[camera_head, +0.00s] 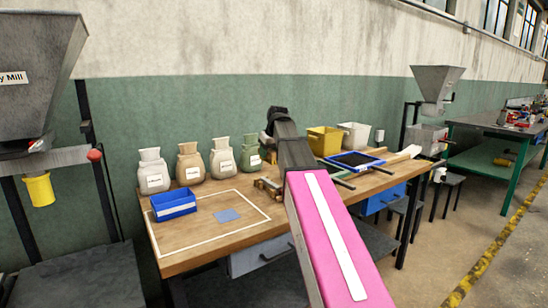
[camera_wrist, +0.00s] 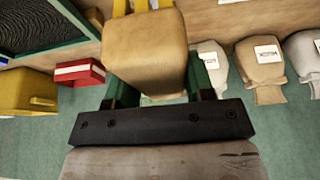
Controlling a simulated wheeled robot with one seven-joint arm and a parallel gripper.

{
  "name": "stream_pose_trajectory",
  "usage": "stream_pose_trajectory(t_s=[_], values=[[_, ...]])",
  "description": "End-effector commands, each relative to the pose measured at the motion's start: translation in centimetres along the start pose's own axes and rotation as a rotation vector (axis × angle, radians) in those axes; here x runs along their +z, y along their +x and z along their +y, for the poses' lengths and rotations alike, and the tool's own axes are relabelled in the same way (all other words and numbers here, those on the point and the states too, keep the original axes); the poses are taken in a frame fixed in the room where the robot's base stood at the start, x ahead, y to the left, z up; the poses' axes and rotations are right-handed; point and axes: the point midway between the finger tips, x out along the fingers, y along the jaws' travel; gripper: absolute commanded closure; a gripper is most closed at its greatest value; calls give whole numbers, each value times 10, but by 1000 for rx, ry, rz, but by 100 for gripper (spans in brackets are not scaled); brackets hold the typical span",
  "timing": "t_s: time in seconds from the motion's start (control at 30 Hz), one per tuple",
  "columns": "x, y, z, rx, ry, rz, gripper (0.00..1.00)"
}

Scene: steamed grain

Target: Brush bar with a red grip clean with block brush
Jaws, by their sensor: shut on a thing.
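In the wrist view my gripper (camera_wrist: 158,86) has green fingers on both sides of a tan wooden block (camera_wrist: 145,48). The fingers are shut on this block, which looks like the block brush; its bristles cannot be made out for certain. Yellow pieces show just beyond the block at the top edge. In the head view my arm reaches over the workbench (camera_head: 205,251) and hides the gripper and what it holds. I cannot make out the bar with a red grip in either view.
Several labelled sacks (camera_head: 190,163) stand along the wall. A blue bin (camera_head: 173,205) stands front left. A yellow bin (camera_head: 325,140), a white bin (camera_head: 354,136) and a blue-rimmed dark tray (camera_head: 355,160) are on the right. A red bin (camera_wrist: 80,72) shows in the wrist view.

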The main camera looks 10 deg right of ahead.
Motion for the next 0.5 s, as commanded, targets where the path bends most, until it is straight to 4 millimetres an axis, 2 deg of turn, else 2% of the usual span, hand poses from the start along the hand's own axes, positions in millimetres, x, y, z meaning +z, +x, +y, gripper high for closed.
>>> stream_pose_trajectory(t_s=[0.27, 0.5], values=[[-1, 6, -1, 0, 0, 0, 70], [7, 24, -1, -1, 0, -2, 70]])
